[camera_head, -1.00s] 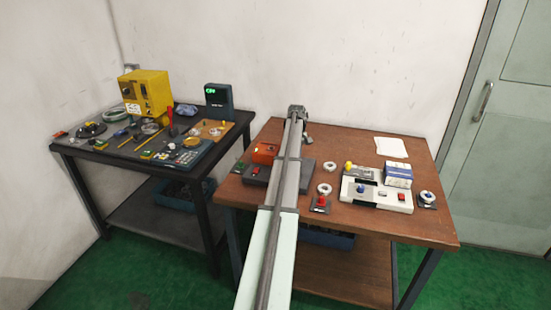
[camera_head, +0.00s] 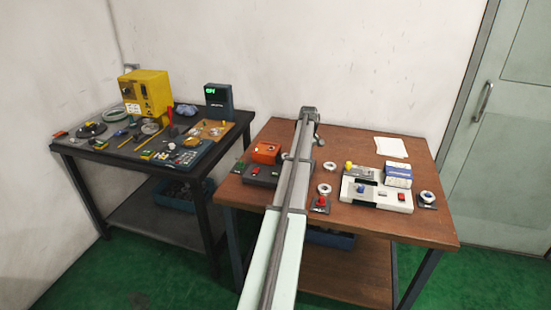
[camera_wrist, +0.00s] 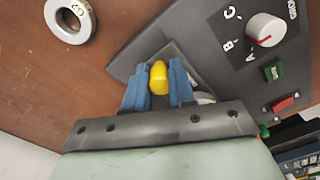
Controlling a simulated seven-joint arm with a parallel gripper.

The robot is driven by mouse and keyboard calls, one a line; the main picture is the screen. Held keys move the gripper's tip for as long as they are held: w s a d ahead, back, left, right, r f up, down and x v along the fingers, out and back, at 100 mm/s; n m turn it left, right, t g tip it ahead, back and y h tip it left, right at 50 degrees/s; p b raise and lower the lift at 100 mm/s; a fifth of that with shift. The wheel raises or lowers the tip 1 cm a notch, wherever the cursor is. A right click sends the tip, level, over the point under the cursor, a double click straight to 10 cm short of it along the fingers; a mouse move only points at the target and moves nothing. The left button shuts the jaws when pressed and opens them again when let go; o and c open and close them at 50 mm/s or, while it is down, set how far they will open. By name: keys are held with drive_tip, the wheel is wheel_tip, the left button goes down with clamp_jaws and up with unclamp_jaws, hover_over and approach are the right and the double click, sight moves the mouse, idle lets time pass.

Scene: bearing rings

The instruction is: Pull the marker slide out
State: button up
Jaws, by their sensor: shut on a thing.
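In the wrist view, my gripper (camera_wrist: 158,68) has its two blue fingers shut on a yellow knob (camera_wrist: 159,79). The knob is over a dark grey box (camera_wrist: 205,35), near its left corner. A grey strip (camera_wrist: 183,52) shows beside the knob; how the two join is hidden by the fingers. The box face carries a white dial (camera_wrist: 265,30) marked A, B, C, a green button (camera_wrist: 273,70) and a red button (camera_wrist: 285,103). In the head view, the dark box (camera_head: 265,178) is partly behind my arm, and the gripper's fingers are hidden.
A metal ring (camera_wrist: 70,17) lies on the brown table beside the box. An orange box (camera_head: 266,152) stands behind the dark box. To the right are a white panel (camera_head: 372,203), a blue-and-white carton (camera_head: 398,174) and white paper (camera_head: 390,147).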

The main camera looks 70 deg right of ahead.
drive_tip(key=shift+s, duration=1.75)
drive_tip(key=o, duration=0.7)
drive_tip(key=shift+w+r, duration=0.1)
drive_tip(key=shift+r, duration=0.05)
drive_tip(key=shift+r, duration=0.2)
wheel_tip(320, 180, up, 6)
drive_tip(key=shift+r, duration=0.15)
